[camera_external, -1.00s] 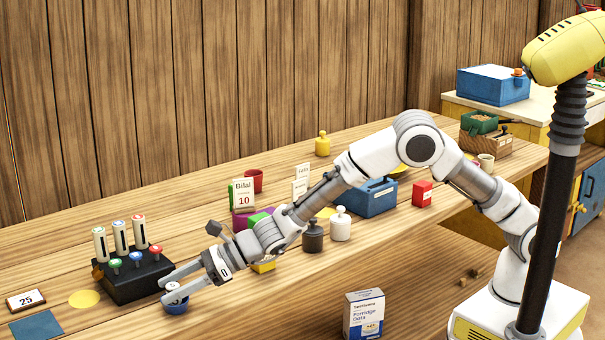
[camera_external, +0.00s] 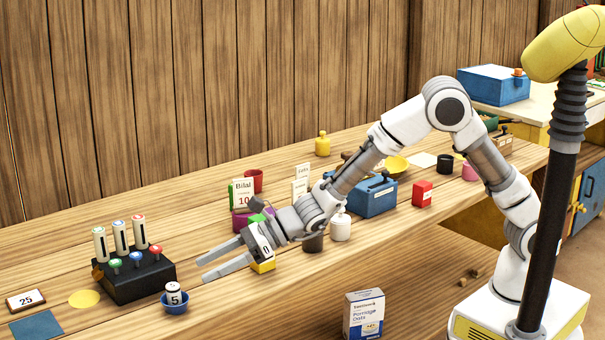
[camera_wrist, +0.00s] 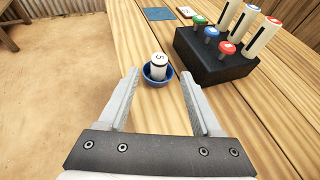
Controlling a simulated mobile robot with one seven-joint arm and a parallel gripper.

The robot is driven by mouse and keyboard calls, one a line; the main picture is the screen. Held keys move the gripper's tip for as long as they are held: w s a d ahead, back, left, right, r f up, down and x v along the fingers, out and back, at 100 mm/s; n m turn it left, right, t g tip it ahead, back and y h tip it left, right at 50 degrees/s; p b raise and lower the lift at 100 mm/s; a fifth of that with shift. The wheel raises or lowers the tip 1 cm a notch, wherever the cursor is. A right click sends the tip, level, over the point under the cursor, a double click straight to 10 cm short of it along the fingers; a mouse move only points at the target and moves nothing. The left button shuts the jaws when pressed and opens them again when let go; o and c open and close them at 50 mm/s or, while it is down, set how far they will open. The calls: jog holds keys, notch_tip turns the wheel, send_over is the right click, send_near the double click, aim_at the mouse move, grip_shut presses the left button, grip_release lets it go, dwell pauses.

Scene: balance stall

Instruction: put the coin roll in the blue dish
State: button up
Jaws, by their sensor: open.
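The blue dish (camera_external: 174,307) sits on the wooden counter near its front edge. The coin roll (camera_external: 173,292), a white cylinder with a dark band and a "5", stands in the dish, poking above its rim. In the wrist view the coin roll (camera_wrist: 158,66) leans slightly within the blue dish (camera_wrist: 149,79), ahead of my fingertips. My gripper (camera_external: 220,262) is open and empty, to the right of the dish and apart from it. In the wrist view my gripper (camera_wrist: 159,75) has its two fingers spread wide.
A black block (camera_external: 135,281) with several white cylinders and coloured knobs stands left of the dish. A "25" card (camera_external: 25,300), a yellow disc (camera_external: 84,298) and a blue mat (camera_external: 37,326) lie at far left. A yellow block (camera_external: 263,267) is just beneath my wrist.

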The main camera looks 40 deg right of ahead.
jog(key=s+d+r+n+g, duration=0.1)
jog(key=s+d+r+n, duration=0.1)
jog(key=d+r+n, duration=0.65)
jog(key=s+d+r+n+g, duration=0.15)
jog(key=d+r+n, duration=0.3)
jog(key=d, duration=0.75)
jog(key=s+d+f+n+t+h, duration=0.1)
jog(key=s+d+n+h, duration=0.2)
jog(key=d, duration=0.8)
jog(key=s+d+f+n+t+h, duration=0.1)
jog(key=s+d+n+h, duration=0.2)
jog(key=d, duration=0.8)
jog(key=s+d+n+t+h, duration=0.1)
jog(key=s+d+n+h, duration=0.2)
jog(key=s+d+h, duration=0.3)
jog(key=s+d, duration=0.1)
jog(key=d, duration=0.4)
jog(key=shift+s+d+f+h, duration=0.3)
jog(key=shift+s+d+f, duration=0.05)
jog(key=shift+d+f, duration=0.05)
jog(key=shift+r, duration=0.1)
notch_tip(320, 180, up, 17)
jog(key=p, duration=1.7)
jog(key=shift+r, duration=0.1)
